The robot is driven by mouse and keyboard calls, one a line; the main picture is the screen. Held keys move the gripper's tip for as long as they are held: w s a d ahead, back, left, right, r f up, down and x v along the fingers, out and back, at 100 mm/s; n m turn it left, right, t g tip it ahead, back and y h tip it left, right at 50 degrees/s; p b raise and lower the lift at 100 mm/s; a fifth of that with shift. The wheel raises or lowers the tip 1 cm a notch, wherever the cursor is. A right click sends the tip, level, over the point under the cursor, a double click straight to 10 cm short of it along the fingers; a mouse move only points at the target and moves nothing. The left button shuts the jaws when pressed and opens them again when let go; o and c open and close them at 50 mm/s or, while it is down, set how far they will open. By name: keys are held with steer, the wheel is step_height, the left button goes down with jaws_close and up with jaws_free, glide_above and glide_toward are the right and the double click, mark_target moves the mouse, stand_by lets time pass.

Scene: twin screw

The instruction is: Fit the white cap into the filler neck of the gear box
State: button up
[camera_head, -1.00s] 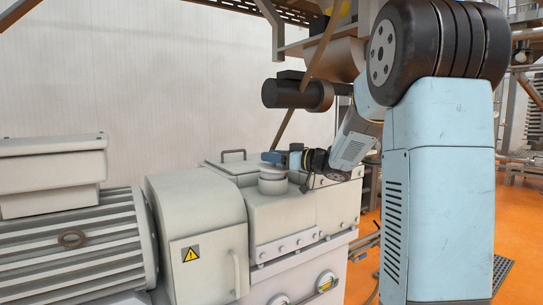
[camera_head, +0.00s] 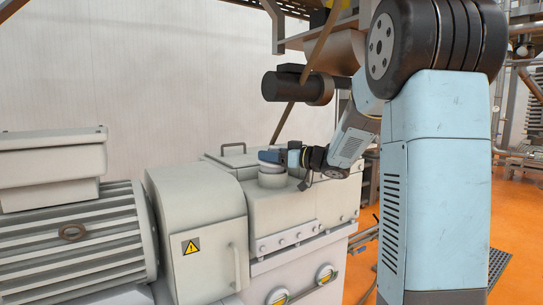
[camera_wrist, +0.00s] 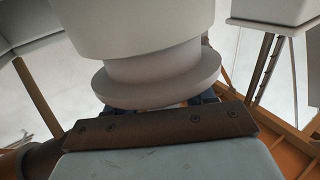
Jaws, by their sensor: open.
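The white cap (camera_head: 270,168) stands upright over the filler neck (camera_head: 271,181) on top of the gear box (camera_head: 290,210). In the wrist view the cap's wide flange (camera_wrist: 160,85) and narrower shank show large, against a broader pale cylinder (camera_wrist: 140,28) that looks like the neck. How deep the shank sits in the neck is hidden. My gripper (camera_head: 272,156) is open at the flange end of the cap. Its dark blue fingers show only in part behind the flange in the wrist view, so contact is unclear.
A ribbed motor (camera_head: 75,245) and a rounded guard (camera_head: 200,230) with a warning sign stand left of the gear box. A lid with a handle (camera_head: 233,148) lies behind the neck. A dark cylinder (camera_head: 292,88) and a brown diagonal bar (camera_head: 310,75) hang above my gripper.

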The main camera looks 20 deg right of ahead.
steer(key=shift+a+f, duration=0.1)
steer(key=shift+f, duration=0.4)
steer(key=shift+s, duration=0.15)
steer(key=s+d+r+m+t+h, duration=0.45)
steer(key=s+d+m+h, duration=0.25)
steer(key=s+d+h, duration=0.55)
steer(key=s+a+f+g, duration=0.3)
steer(key=s+a+f, duration=0.1)
steer(key=s, duration=0.4)
steer(key=s+a+f+m+g, duration=0.1)
steer(key=s+a+f+g, duration=0.3)
steer(key=s, duration=0.4)
steer(key=s+a+f+m+g, duration=0.1)
steer(key=s+a+f+g, duration=0.3)
steer(key=s, duration=0.4)
steer(key=shift+s+a+f, duration=0.2)
steer(key=shift+f, duration=0.55)
steer(key=shift+g+h, duration=0.25)
